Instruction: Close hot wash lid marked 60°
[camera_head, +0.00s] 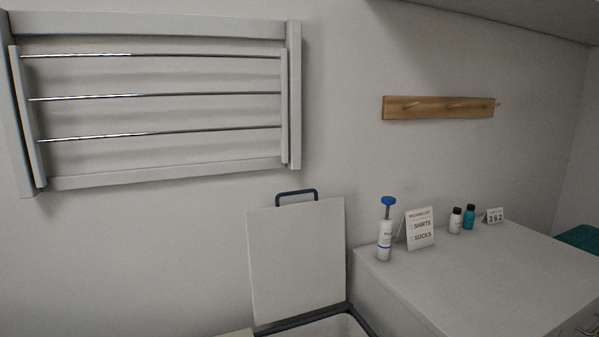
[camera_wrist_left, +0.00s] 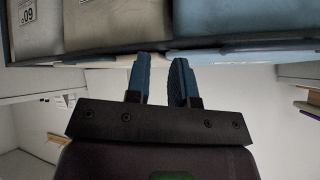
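In the head view a white lid (camera_head: 297,262) with a dark blue handle (camera_head: 297,196) stands raised, nearly upright, behind an open bin with a dark rim (camera_head: 312,321). No 60° mark shows on this lid. In the left wrist view, which looks upside down, a label reading 60 (camera_wrist_left: 27,14) is on a pale bin front (camera_wrist_left: 38,38) at the top left. My left gripper (camera_wrist_left: 160,60) has its two blue fingers slightly apart with nothing between them, just below the row of bins in the picture. My right gripper is not in view.
A drying rack (camera_head: 165,175) and a wooden peg rail (camera_head: 438,108) hang on the wall.

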